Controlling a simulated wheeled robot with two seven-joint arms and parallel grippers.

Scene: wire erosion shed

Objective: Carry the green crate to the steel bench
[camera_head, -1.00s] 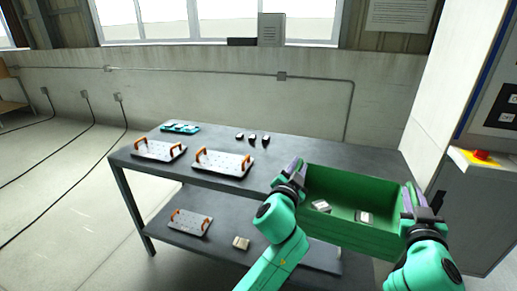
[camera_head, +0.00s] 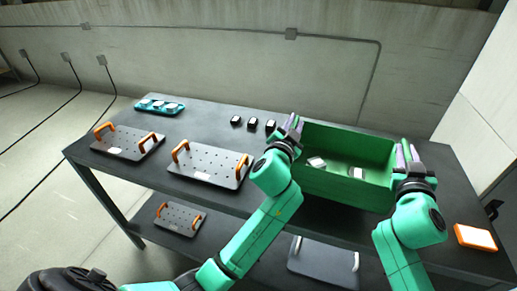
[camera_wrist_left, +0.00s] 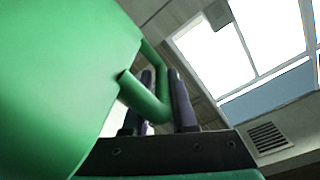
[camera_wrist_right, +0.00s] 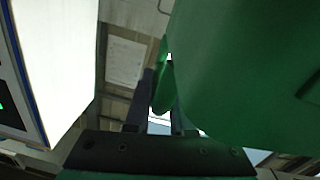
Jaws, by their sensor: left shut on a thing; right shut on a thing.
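The green crate (camera_head: 345,185) is held between my two grippers at the right part of the dark steel bench (camera_head: 215,130). It looks level, and two small pale pieces lie inside it. I cannot tell whether its underside touches the bench top. My left gripper (camera_head: 291,130) is shut on the crate's left handle, which also shows in the left wrist view (camera_wrist_left: 145,97). My right gripper (camera_head: 407,155) is shut on the right handle, a green bar in the right wrist view (camera_wrist_right: 163,85).
Two plates with orange handles (camera_head: 128,142) (camera_head: 209,166), a teal tray (camera_head: 160,106) and several small dark blocks (camera_head: 252,124) occupy the bench's left and middle. An orange-edged box (camera_head: 475,237) lies at the right. A lower shelf carries another plate (camera_head: 180,217). A wall stands behind.

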